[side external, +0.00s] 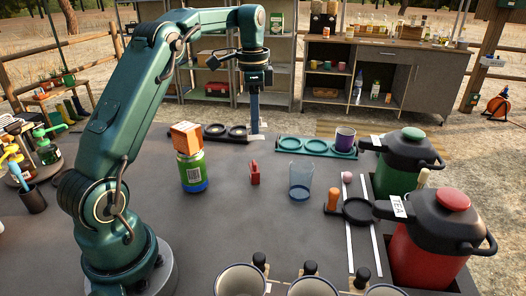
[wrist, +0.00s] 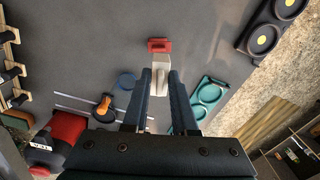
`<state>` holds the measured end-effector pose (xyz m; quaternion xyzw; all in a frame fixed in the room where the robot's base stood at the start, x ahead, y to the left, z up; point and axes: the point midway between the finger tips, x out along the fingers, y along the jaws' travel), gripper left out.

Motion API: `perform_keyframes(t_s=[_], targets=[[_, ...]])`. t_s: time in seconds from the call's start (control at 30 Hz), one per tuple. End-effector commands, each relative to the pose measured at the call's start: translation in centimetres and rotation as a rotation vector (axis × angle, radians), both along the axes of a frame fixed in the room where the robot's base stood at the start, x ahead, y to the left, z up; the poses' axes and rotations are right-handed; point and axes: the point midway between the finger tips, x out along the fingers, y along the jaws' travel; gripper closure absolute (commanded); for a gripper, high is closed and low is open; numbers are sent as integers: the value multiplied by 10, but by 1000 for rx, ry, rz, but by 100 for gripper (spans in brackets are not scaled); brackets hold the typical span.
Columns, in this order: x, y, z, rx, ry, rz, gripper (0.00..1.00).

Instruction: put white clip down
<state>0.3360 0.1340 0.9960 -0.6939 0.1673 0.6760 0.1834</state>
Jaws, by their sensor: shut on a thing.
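My gripper (wrist: 161,78) is shut on the white clip (wrist: 160,64), which sticks out past the fingertips in the wrist view. In the side external view my gripper (side external: 254,122) points straight down near the back edge of the dark table (side external: 225,225). Only a small pale part of the clip shows there below the fingers, and I cannot tell whether it touches the table. A red clip (side external: 254,172) stands on the table nearer the camera. The red clip (wrist: 160,45) looks just beyond the white one in the wrist view.
A teal tray with round recesses (side external: 290,143) holds a purple cup (side external: 345,138) to the right. A dark tray (side external: 204,136) lies left of my gripper. A clear cup (side external: 301,180), a green-blue jar (side external: 193,172) with an orange block on top, and red (side external: 425,235) and green jugs (side external: 398,165) stand around.

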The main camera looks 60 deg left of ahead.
Motion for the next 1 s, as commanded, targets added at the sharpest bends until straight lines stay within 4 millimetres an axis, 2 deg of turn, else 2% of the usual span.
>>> perform_keyframes(t_s=[0.03, 0.2, 0.3, 0.4, 0.6, 1.0], targets=[[-5, 29, -4, 0, 0, 76, 100], [-34, 103, -17, -2, 3, 280, 100], [-54, 135, -25, -4, 5, 374, 100], [-71, 156, -32, -9, 10, 442, 100], [-89, 170, -43, -23, 25, 501, 100], [-89, 170, -84, -23, 24, 502, 100]])
